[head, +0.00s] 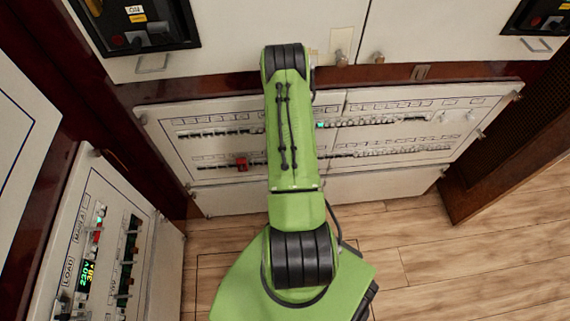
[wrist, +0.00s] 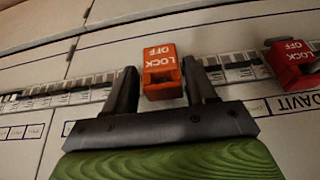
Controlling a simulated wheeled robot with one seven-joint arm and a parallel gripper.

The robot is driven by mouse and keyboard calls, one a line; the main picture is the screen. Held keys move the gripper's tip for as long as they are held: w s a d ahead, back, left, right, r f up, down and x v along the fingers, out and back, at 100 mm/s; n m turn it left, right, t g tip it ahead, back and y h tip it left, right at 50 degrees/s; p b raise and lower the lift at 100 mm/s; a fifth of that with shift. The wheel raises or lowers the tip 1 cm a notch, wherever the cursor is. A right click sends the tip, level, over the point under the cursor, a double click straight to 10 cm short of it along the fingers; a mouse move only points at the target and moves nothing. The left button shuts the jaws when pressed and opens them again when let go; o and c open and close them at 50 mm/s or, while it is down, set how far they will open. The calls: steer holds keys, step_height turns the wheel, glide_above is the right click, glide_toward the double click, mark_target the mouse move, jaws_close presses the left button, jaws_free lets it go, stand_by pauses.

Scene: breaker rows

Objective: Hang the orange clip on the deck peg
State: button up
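The orange clip (wrist: 161,72), marked LOCK OFF, sits on a breaker row (wrist: 240,72) in the wrist view. My gripper (wrist: 160,78) is open, with one finger on each side of the clip. A narrow gap shows between the clip and each finger. In the head view my arm covers the gripper and the orange clip. I cannot pick out the deck peg in either view; labels on the panel are too small to read in the head view.
A red clip (wrist: 291,62), also marked LOCK OFF, sits on the same row near a DAVIT label; it shows in the head view (head: 242,163) left of my arm. Wooden floor (head: 440,265) is clear at right.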

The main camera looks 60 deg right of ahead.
steer(key=shift+o, duration=0.4)
steer(key=shift+w+a, duration=0.1)
steer(key=shift+w, duration=0.25)
steer(key=shift+r, duration=0.2)
steer(key=p+v, duration=0.5)
steer(key=v, duration=1)
steer(key=shift+s, duration=0.45)
steer(key=shift+a+r, duration=0.1)
steer(key=shift+r, duration=0.05)
